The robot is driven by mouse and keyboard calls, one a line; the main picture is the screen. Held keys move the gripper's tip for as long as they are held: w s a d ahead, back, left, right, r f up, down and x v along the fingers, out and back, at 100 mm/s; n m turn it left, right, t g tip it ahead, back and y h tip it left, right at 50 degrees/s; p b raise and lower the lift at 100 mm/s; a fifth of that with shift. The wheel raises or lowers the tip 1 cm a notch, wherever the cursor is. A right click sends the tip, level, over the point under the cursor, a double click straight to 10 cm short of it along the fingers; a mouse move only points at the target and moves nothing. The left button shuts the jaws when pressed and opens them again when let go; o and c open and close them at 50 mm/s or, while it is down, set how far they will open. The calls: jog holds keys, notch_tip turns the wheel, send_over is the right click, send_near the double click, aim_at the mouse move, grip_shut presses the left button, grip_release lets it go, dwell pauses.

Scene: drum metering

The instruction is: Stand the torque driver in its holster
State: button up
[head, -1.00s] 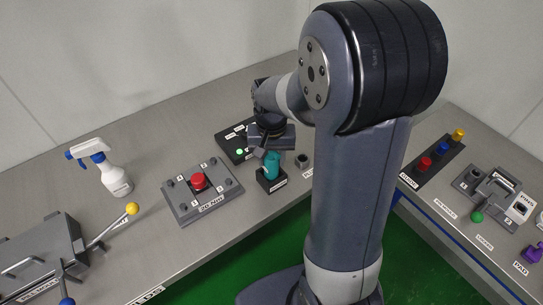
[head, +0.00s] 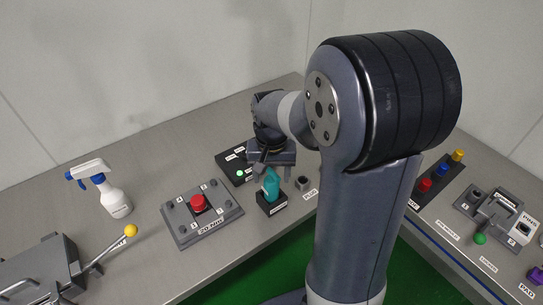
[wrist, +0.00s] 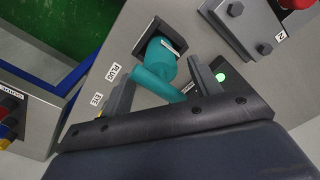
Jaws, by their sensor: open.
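The teal torque driver (head: 271,184) stands in its black holster (head: 272,206) near the bench's front edge, leaning slightly. In the wrist view the driver (wrist: 160,75) has its lower end inside the square holster (wrist: 149,32), and its upper part points toward my gripper. My gripper (head: 266,170) is just above and behind the driver in the head view. In the wrist view my gripper (wrist: 160,92) is open, with one finger on each side of the driver and gaps visible. How deep the driver sits is hidden.
A plate with a red button (head: 198,202) is left of the holster. A black box with a green light (head: 240,173) stands behind it, and a small grey socket (head: 302,183) to its right. A spray bottle (head: 113,197) and a lever with a yellow knob (head: 130,231) are further left.

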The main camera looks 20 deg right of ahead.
notch_tip(320, 180, up, 10)
jog(key=shift+f, duration=0.1)
dwell(0.4)
notch_tip(320, 180, down, 12)
jog(key=shift+r, duration=1.7)
jog(key=shift+f, duration=0.15)
